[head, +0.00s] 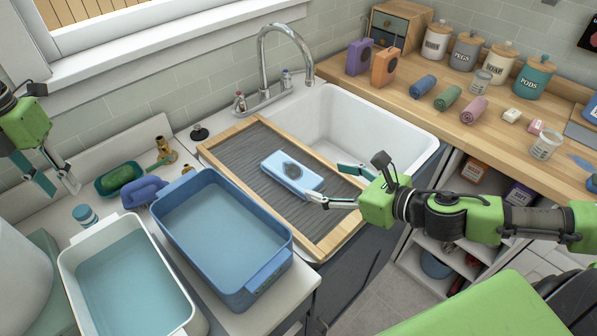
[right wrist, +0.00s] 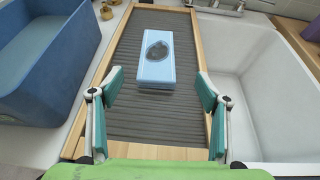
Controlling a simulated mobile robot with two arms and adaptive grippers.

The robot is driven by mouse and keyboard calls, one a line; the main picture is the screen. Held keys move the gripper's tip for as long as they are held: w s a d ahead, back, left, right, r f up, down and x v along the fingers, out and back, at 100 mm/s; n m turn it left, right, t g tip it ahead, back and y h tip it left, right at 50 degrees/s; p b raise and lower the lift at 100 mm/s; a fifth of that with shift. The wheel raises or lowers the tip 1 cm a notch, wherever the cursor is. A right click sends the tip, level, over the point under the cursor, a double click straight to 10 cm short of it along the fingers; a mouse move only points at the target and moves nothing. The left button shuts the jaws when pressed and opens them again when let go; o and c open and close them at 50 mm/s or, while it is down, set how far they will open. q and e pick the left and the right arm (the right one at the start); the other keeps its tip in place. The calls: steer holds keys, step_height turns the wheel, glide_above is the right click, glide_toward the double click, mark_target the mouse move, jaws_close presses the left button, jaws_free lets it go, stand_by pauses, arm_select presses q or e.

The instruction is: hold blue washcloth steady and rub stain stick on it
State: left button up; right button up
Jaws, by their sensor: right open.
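The folded light blue washcloth (head: 280,178) lies flat on the grey ribbed washboard (head: 232,152) beside the sink, with a dark grey stain on its top. The right wrist view also shows the washcloth (right wrist: 155,77), ahead of the fingers. My right gripper (head: 326,183) is open and empty at the washcloth's right end, its fingers spread; in the right wrist view the washcloth is beyond the fingertips (right wrist: 152,93). My left gripper (head: 57,185) is open and empty at the far left, away from the washcloth. I cannot pick out the stain stick for certain.
A blue tub (head: 166,212) and a white tub (head: 72,262) of water stand left of the washboard. The white sink (head: 400,121) is empty behind it. Rolled cloths (head: 447,98), jars (head: 468,50) and small blocks (head: 511,115) stand on the wooden counter.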

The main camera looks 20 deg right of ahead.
mark_target(294, 172)
steer(key=shift+x, duration=1.1)
steer(key=x, duration=1)
steer(key=shift+w+a+f, duration=0.1)
steer(key=shift+w+a, duration=0.2)
steer(key=c, duration=1.2)
